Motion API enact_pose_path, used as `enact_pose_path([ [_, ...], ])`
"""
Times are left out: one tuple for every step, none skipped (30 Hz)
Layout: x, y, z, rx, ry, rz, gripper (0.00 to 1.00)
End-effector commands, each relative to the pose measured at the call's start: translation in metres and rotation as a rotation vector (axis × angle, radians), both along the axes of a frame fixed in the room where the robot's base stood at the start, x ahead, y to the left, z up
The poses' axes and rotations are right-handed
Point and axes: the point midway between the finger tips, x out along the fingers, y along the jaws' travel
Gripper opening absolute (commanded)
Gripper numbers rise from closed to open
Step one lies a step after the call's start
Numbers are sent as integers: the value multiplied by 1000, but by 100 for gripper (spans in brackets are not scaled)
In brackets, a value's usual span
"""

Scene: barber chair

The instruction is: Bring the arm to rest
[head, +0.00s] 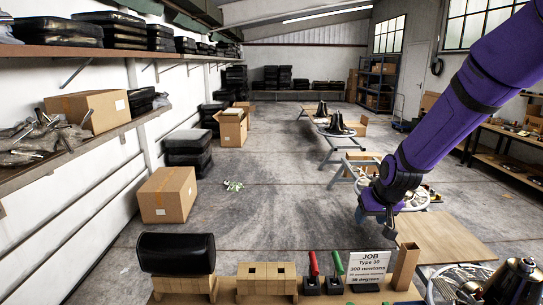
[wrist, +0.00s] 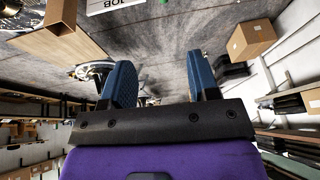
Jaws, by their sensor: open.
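My gripper (head: 377,218) hangs at the right of the head view at the end of my purple arm, above the bench and apart from everything on it. In the wrist view its two blue fingers (wrist: 160,75) stand wide apart with nothing between them. The arm reaches in from the upper right. Below it on the bench are a white job sign (head: 369,266), an upright wooden box (head: 405,266), a red-handled tool (head: 313,266) and a green-handled tool (head: 337,266).
A black padded roll (head: 176,253) sits on a wooden stand (head: 186,285) at the front left, beside a wooden block rack (head: 266,276). A brown board (head: 440,238) and a metal part (head: 515,285) are at the right. Cartons (head: 167,194) line the left wall; the middle floor is mostly clear.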

Motion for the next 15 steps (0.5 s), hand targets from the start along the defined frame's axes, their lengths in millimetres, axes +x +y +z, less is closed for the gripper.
enact_pose_path([
  [-8, -1, 18, -11, -10, 2, 55],
  [-14, -2, 26, -16, -10, 3, 55],
  [-21, -3, 37, -23, -11, 2, 55],
  [-26, -4, 45, -28, -13, 2, 55],
  [-32, -4, 53, -32, -14, 2, 55],
  [-40, -5, 63, -39, -15, 2, 55],
  [-46, -6, 71, -43, -16, 3, 55],
  [-52, -7, 78, -47, -18, 2, 55],
  [-61, -7, 88, -53, -19, 0, 55],
  [-67, -8, 95, -57, -21, 0, 55],
  [-74, -9, 102, -61, -20, -1, 55],
  [-83, -10, 110, -65, -23, -2, 55],
  [-90, -11, 117, -69, -25, -4, 55],
  [-97, -11, 123, -71, -26, -5, 55],
  [-106, -12, 131, -76, -27, -8, 55],
])
